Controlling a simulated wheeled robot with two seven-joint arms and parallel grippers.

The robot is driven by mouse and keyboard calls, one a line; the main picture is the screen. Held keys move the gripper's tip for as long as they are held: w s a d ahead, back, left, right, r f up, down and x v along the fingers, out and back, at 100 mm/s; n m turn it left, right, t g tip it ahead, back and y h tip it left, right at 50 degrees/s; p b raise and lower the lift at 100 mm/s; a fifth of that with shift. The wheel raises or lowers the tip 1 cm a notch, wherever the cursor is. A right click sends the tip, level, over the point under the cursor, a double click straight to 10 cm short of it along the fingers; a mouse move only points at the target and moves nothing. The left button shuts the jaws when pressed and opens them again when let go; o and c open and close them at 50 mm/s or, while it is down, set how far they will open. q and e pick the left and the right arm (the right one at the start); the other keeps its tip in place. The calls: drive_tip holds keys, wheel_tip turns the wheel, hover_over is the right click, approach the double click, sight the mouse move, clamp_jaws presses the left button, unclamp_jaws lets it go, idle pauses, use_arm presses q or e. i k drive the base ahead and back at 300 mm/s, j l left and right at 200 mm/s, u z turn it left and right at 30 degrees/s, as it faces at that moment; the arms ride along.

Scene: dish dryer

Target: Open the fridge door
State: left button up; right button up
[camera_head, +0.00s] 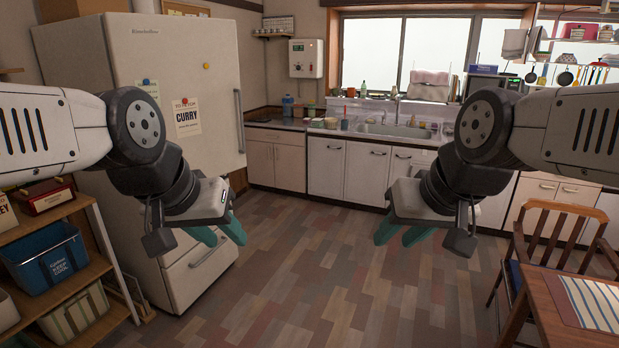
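The fridge (190,60) is a tall cream unit at the left of the head view. Its large upper door looks shut and has a long vertical metal handle (239,120) near its right edge. A drawer with its own handle (208,252) is below. My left gripper (222,236) is in front of the fridge's lower part, left of and lower in the picture than the door handle. My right gripper (400,235) is over the open floor, right of the fridge. Both have teal fingers with a gap showing between them, and nothing is seen in them. My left arm hides part of the door.
A wooden shelf (65,297) with bins stands left of the fridge. A counter with a sink (392,131) runs along the back wall. A wooden chair (545,235) and table (540,310) are at the right. The middle floor (310,270) is clear.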

sight(188, 64)
drive_tip(key=i+z, duration=0.35)
drive_tip(key=i, duration=0.55)
drive_tip(key=i+l+u, duration=0.1)
drive_tip(key=i+u, duration=0.3)
drive_tip(key=i+l+u, duration=0.25)
drive_tip(key=u, duration=0.2)
drive_tip(key=i+l+u, duration=0.65)
drive_tip(key=l+u, duration=0.2)
drive_tip(key=i+l+u, duration=0.2)
drive_tip(key=l+u, duration=0.65)
drive_tip(key=l, duration=0.15)
drive_tip(key=i, duration=0.05)
